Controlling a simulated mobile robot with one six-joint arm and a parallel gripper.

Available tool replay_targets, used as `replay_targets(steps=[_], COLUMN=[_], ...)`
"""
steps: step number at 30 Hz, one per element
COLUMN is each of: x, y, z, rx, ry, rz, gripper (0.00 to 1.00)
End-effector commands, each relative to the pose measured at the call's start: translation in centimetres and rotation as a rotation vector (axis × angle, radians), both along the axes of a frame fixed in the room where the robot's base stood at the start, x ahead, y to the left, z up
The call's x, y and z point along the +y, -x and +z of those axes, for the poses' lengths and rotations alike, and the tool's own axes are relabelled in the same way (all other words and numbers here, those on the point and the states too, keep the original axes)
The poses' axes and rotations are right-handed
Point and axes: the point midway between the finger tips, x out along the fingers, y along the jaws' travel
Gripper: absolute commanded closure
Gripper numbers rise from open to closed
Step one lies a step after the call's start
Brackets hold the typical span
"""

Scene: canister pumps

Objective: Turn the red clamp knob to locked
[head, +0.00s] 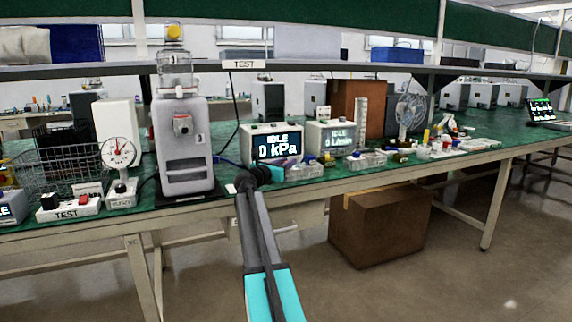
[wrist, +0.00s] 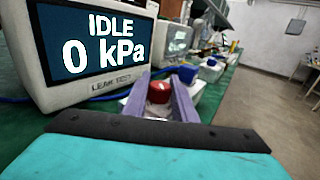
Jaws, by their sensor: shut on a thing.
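The red clamp knob (wrist: 158,93) sits between the two purple fingers of my gripper (wrist: 160,82) in the wrist view. My gripper is shut on it, with one finger along each side. The knob's base is partly hidden by the fingers, and I cannot read any lock marking. In the head view my gripper (head: 262,175) is at the front edge of the bench, just below the kPa display, and the knob is hidden there by the gripper.
The leak test display (head: 274,146) reads IDLE, 0 kPa, close behind my gripper. A second display (head: 333,137) stands to its right. A grey canister pump (head: 184,150) stands to the left. Small trays and parts crowd the bench (head: 450,160) on the right.

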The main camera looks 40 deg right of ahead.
Motion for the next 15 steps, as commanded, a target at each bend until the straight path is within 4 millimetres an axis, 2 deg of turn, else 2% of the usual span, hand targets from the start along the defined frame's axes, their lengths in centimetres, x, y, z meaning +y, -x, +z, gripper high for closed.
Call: replay_targets(steps=[1,15], x=[0.13,0.08], y=[-0.59,-0.55], z=[-0.14,-0.07], rx=[0.001,0.0], ry=[-0.004,-0.003], rz=[-0.027,-0.314], gripper=[0.98,0.98])
